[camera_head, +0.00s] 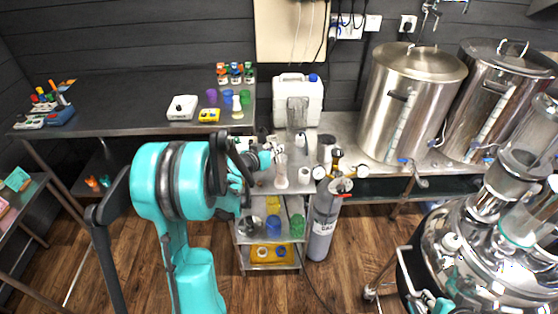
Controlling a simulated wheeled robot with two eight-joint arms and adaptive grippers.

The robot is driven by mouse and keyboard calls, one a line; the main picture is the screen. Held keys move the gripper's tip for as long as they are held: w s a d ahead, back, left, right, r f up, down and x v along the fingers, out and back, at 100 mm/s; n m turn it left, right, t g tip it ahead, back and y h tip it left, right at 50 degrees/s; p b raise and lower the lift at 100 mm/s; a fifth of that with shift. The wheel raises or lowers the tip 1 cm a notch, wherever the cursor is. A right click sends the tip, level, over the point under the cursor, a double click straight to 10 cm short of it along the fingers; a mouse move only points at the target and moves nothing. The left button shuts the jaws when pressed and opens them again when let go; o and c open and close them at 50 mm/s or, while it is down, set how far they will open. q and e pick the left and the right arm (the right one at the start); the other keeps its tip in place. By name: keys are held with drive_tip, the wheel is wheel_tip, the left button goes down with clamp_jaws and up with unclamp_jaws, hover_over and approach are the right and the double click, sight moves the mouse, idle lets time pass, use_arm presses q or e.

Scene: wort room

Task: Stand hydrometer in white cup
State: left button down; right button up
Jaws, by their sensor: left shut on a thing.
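My left gripper (268,158) is in the middle of the head view, at the front edge of the steel bench. It is shut on a pale, clear, slender thing, which looks like the hydrometer (281,174). It is roughly upright, with its wider end down. Whether its lower end touches anything is hard to tell. A small white cup (304,175) stands just right of it on the bench, apart from it in the picture. My left wrist hides part of the bench.
A clear cylinder (297,112) stands behind, before a white canister (312,92). Gauges (336,170) top a grey gas bottle (323,222) close at right. Steel kettles (411,100) stand farther right. Below is a shelf cart with coloured cups (273,225). A dark table (130,97) is at left.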

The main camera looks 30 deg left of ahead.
use_arm(q)
wheel_tip(320, 180, up, 9)
drive_tip(key=p, duration=0.3)
drive_tip(key=shift+f, duration=0.15)
drive_tip(key=shift+r+p, duration=0.35)
drive_tip(key=shift+r, duration=0.3)
